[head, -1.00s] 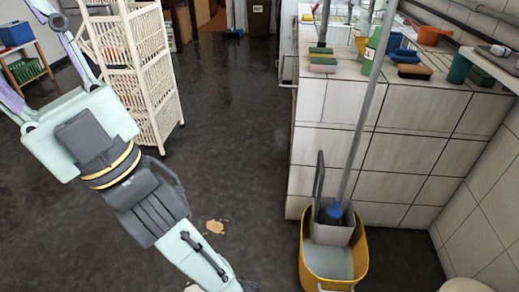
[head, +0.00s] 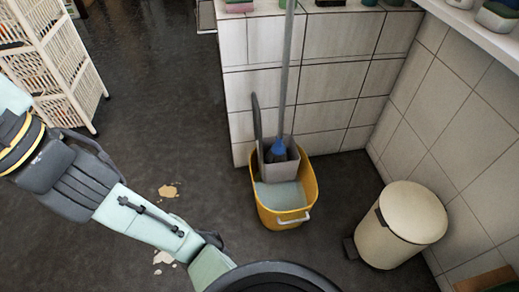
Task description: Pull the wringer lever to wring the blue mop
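The yellow mop bucket (head: 264,215) stands on the dark floor against the tiled counter. A grey wringer (head: 280,172) sits in its back part, above pale water (head: 281,195). The wringer lever (head: 257,130) is a dark grey bar standing nearly upright at the wringer's left side. The mop stands in the wringer; its blue head joint (head: 279,147) shows at the opening, and its grey pole (head: 288,70) rises out of the top of the picture. The mop's lower end is hidden inside the wringer. My arm crosses the lower left, apart from the bucket. My gripper is not in view.
A cream pedal bin (head: 405,225) stands right of the bucket by the tiled wall. The tiled counter (head: 330,70) is behind. A white rack (head: 55,60) stands at left. Pale spills (head: 168,191) lie on the floor.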

